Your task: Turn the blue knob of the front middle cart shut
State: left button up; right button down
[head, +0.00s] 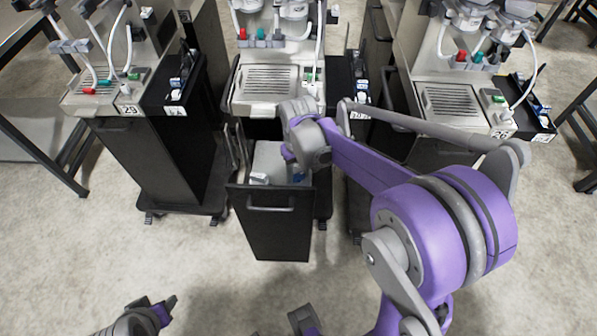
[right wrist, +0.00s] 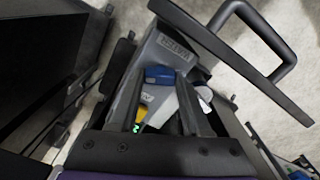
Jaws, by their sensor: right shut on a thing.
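The front middle cart (head: 278,230) has its black drawer pulled out towards me. Inside it is a grey tank, which shows in the right wrist view (right wrist: 180,48) with raised lettering. The blue knob (right wrist: 160,75) is by the tank's end; a bit of blue also shows in the head view (head: 298,177). My right gripper (right wrist: 162,84) reaches down into the drawer and is shut on the blue knob, which sits between its fingertips. In the head view my wrist hides most of this. Part of my left arm, with a dark tip (head: 168,304), is low at the left; its jaw opening is unclear.
The drawer front with its handle (head: 271,209) stands close to my right gripper. A left cart (head: 155,150) and a right cart (head: 440,150) stand on either side, with machines on top. The floor in front of the drawer (head: 215,270) is clear. A yellow part (right wrist: 140,113) lies beside the knob.

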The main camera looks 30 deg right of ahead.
aim_at(299, 174)
jog(key=m, duration=0.5)
jog(key=shift+m, duration=0.3)
dwell(0.4)
jog(key=shift+c, duration=1.8)
grip_release()
notch_tip(299, 174, up, 11)
jog(key=shift+p, duration=0.4)
jog(key=shift+f, duration=0.1)
